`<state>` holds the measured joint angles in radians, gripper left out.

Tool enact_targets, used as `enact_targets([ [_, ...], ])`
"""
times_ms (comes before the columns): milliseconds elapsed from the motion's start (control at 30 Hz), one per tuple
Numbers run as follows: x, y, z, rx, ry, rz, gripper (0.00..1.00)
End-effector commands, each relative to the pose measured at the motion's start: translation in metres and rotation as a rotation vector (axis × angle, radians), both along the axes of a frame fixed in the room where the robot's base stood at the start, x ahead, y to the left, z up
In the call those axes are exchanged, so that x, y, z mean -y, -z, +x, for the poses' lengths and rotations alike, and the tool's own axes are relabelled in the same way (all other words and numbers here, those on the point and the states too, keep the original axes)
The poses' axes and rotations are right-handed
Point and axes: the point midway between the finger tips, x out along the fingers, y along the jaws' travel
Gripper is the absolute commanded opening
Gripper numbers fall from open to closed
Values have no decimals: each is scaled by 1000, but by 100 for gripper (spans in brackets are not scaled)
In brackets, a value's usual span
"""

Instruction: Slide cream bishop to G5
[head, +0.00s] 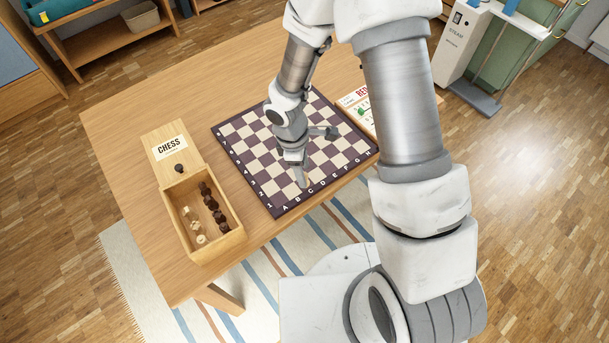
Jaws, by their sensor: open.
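The chessboard (241,165) lies on the wooden table, with letters along its lower right edge and numbers along its left edge. My gripper (301,180) is open and low over the board's near edge, around the C and D files. A small pale shape beside the fingertips may be the cream bishop, but it is too small and covered to tell. My forearm and hand cover the middle of the board. The G file's letter shows near the right corner; I cannot make out square G5 clearly.
An open wooden chess box (168,211) left of the board holds several cream and dark pieces. Its lid (157,160) lies behind it with a dark piece nearby. The table's front left is bare.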

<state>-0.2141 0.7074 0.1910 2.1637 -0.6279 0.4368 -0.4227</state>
Motion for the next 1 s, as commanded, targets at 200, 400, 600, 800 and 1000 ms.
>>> enact_targets([
  [200, 3, 23, -1, 0, -1, 0, 57],
  [400, 4, 26, 0, 1, 0, 1, 57],
  [600, 4, 26, 0, 1, 0, 1, 54],
  [800, 4, 26, 0, 1, 0, 1, 18],
  [1000, 4, 26, 0, 1, 0, 1, 0],
])
